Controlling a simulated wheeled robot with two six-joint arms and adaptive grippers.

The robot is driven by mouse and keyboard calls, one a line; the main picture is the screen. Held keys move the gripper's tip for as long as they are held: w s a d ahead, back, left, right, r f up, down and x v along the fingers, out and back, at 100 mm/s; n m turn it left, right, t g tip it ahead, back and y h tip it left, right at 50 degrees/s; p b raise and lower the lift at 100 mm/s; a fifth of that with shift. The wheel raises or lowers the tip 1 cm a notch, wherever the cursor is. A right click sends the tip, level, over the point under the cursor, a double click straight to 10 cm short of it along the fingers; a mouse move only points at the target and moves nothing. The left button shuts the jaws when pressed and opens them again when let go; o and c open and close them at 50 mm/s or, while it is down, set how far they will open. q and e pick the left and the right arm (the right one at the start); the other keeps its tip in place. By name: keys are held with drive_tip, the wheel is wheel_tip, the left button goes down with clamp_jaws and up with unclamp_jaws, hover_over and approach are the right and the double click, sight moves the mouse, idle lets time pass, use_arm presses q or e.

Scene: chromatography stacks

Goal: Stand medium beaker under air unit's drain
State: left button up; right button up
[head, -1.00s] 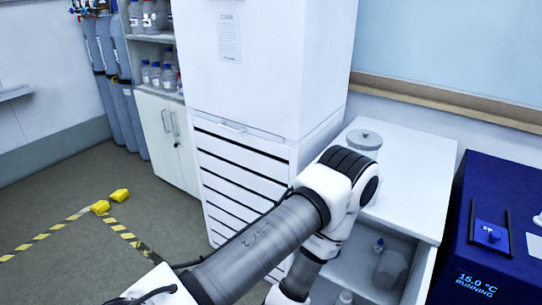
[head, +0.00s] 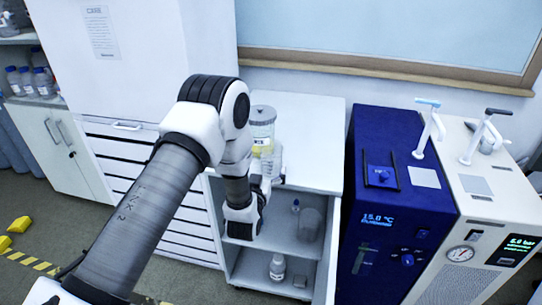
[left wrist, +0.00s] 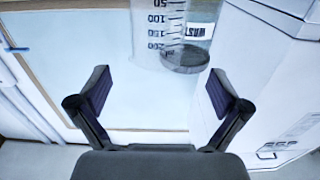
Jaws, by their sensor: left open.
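A clear graduated beaker (head: 276,162) stands on the white counter, just in front of a lidded jar with a yellow label (head: 261,127). In the left wrist view the beaker (left wrist: 158,22) shows its scale upside down, beside the waste-labelled jar (left wrist: 188,58). My left gripper (head: 267,183) is in front of the beaker, partly hidden by my arm. In the wrist view its fingers (left wrist: 159,75) are apart with nothing between them. A cream unit with a pressure gauge (head: 478,235) stands at the right; I cannot make out its drain. My right gripper is out of view.
A blue chiller (head: 385,215) stands between the counter and the cream unit. The open cabinet under the counter holds a translucent cup (head: 309,225) and a small bottle (head: 277,267). A tall white cabinet (head: 140,60) stands left. A yellow block (head: 18,225) is on the floor.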

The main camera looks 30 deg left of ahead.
sight(271, 143)
use_arm(q)
drive_tip(key=p+x, duration=0.2)
drive_tip(key=x, duration=0.5)
drive_tip(key=shift+w, duration=0.3)
drive_tip(key=c, duration=1.4)
drive_tip(key=shift+r, duration=0.1)
drive_tip(key=shift+r, duration=0.45)
wheel_tip(271, 143, up, 2)
drive_tip(key=shift+r+b, duration=0.15)
drive_tip(key=shift+b, duration=0.45)
drive_tip(key=w+d+r+b+v, duration=0.1)
drive_tip(key=d+b+v, duration=0.2)
drive_tip(key=v, duration=1.2)
drive_tip(key=shift+s+d+f+m+t+h, duration=0.1)
drive_tip(key=shift+s+d+f+m+h, duration=0.55)
drive_tip(key=shift+d+f, duration=0.8)
drive_tip(key=shift+s+d+f+m+t+h, duration=0.1)
drive_tip(key=shift+s+d+f+m+h, duration=0.3)
drive_tip(key=shift+d+f+h, duration=0.8)
drive_tip(key=shift+s+d+f+m+t+h, duration=0.1)
drive_tip(key=shift+s+d+f+m+h, duration=0.4)
drive_tip(key=shift+d+f, duration=1.2)
